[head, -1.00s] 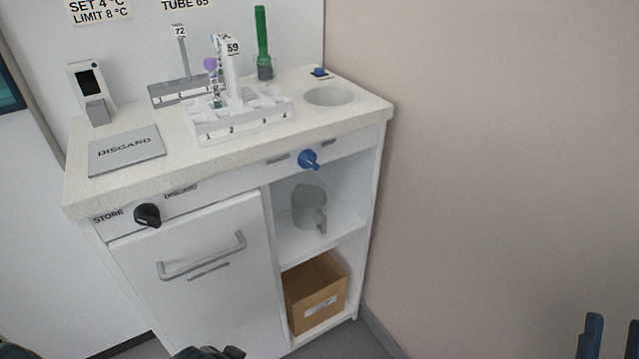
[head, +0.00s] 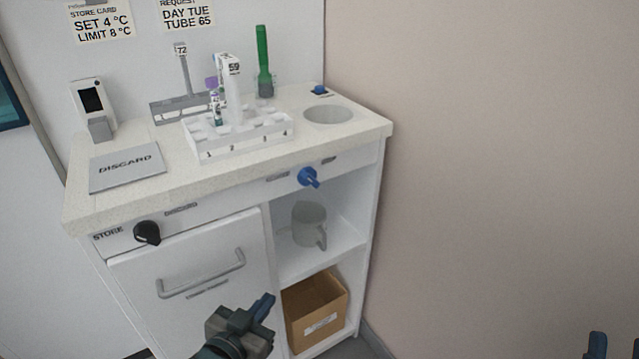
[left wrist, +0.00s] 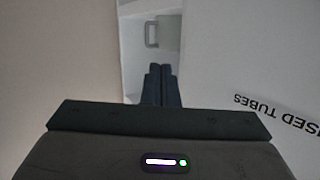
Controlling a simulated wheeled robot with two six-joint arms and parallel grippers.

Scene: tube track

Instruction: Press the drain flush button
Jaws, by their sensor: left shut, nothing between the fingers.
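A small blue button (head: 319,90) sits on the back right of the counter, behind the round drain basin (head: 328,114). A label near it is too small to read. My left gripper (head: 267,302) is shut and empty, low in front of the cabinet, near the open box and well below and in front of the button. Its closed fingers (left wrist: 161,84) also show in the left wrist view, where the button is out of sight. My right gripper (head: 616,345) shows only by its two separated fingertips at the bottom right corner, far from the counter.
A blue knob (head: 308,177) sticks out of the cabinet front below the basin. A white tube rack (head: 240,140) and a green tube (head: 264,60) stand left of the basin. A grey jug (head: 308,225) and cardboard box (head: 315,308) fill the shelves. A wall bounds the right.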

